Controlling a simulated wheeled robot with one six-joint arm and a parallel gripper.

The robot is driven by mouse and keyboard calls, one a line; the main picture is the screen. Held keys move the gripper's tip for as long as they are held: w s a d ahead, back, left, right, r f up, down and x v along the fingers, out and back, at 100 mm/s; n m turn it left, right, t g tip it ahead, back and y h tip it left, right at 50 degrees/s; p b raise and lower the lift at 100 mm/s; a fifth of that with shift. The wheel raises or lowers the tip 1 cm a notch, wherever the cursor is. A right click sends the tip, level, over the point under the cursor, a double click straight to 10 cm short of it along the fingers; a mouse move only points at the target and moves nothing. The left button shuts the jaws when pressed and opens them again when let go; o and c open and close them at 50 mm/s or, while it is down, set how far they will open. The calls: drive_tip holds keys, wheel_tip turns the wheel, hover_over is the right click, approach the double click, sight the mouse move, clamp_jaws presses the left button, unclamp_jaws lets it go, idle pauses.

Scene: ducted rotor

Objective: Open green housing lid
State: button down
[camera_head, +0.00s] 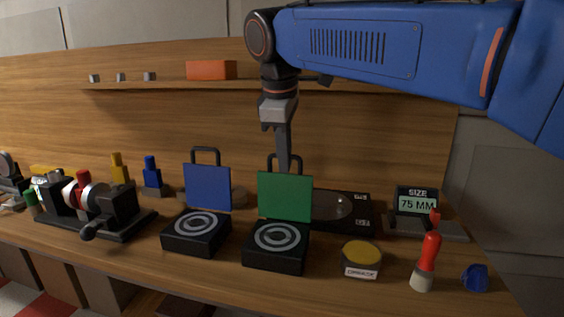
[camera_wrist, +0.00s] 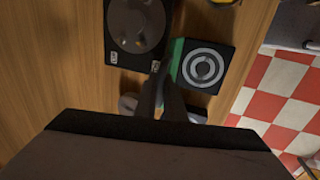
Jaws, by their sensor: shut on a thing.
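The green housing lid (camera_head: 285,197) stands upright at the back of its black housing (camera_head: 276,250), with the top face and its grey rings bare. My gripper (camera_head: 284,168) reaches down from above and is shut on the dark handle at the lid's upper edge. In the wrist view my gripper's fingers (camera_wrist: 163,85) meet at the green lid (camera_wrist: 176,55), seen nearly edge-on, beside the ringed housing (camera_wrist: 207,64). The fingers hide part of the handle.
A blue lid (camera_head: 208,187) stands upright on a like housing (camera_head: 197,234) to the left. A flat black unit with a round window (camera_head: 340,208) lies behind right. A yellow-topped tin (camera_head: 361,256), a red-handled brush (camera_head: 429,255) and a size display (camera_head: 416,202) stand right.

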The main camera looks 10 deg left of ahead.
drive_tip(key=shift+w, duration=0.35)
drive_tip(key=c, duration=1.8)
unclamp_jaws()
drive_tip(key=shift+c, duration=0.2)
drive_tip(key=v, duration=1.7)
drive_tip(key=shift+r, duration=0.2)
drive_tip(key=shift+s+d, duration=0.1)
drive_tip(key=shift+s, duration=0.05)
